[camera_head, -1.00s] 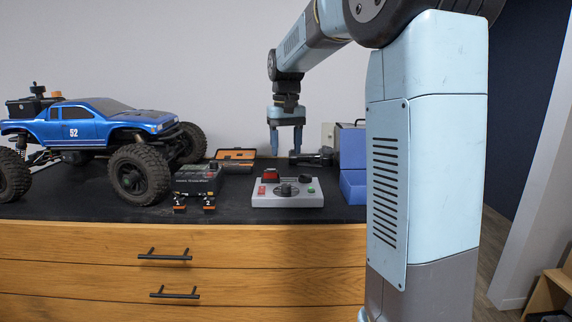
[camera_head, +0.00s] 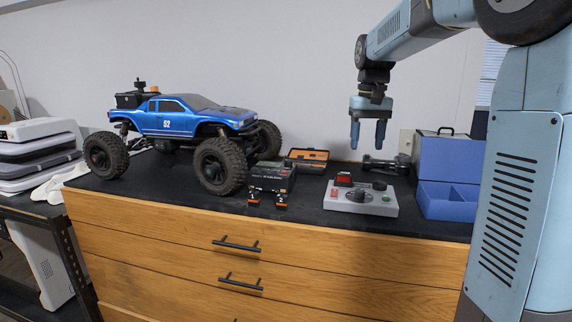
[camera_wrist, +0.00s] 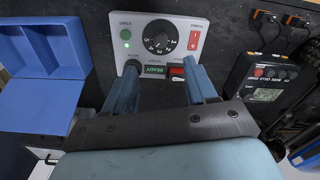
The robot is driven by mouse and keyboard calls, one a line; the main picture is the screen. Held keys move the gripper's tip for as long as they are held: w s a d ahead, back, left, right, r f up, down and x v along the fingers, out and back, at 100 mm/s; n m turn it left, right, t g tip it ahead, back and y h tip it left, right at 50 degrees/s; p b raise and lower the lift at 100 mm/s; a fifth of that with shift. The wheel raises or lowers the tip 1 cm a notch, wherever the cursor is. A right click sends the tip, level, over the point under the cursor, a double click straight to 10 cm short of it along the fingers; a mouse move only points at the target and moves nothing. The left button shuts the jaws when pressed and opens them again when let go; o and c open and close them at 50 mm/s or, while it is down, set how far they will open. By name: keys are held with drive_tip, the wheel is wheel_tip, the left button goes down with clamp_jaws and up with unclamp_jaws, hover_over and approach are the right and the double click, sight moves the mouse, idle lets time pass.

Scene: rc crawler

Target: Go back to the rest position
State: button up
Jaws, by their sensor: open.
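My gripper (camera_head: 368,134) hangs pointing down above the black worktop, its two blue fingers apart with nothing between them. In the wrist view my gripper (camera_wrist: 165,88) shows open fingers over the near part of a grey control box (camera_wrist: 187,52). That box has a dial, a red switch, a green light and a display reading READY. The control box (camera_head: 345,199) stands on the worktop below the gripper in the head view, with a gap between them.
A blue RC crawler (camera_head: 180,122) stands on the worktop (camera_head: 300,215) at left. A black charger (camera_head: 272,177) with orange plugs, an open orange-edged case (camera_head: 307,157) and a blue open box (camera_head: 447,200) are nearby.

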drive_tip(key=s+a+f+t, duration=0.1)
drive_tip(key=s+f, duration=0.3)
drive_tip(key=s, duration=0.9)
drive_tip(key=s+a+f+t, duration=0.1)
drive_tip(key=s+f+t, duration=0.3)
drive_tip(key=s, duration=1)
drive_tip(key=shift+a+n, duration=0.15)
drive_tip(key=shift+n, duration=0.25)
drive_tip(key=shift+f, duration=0.1)
idle(0.5)
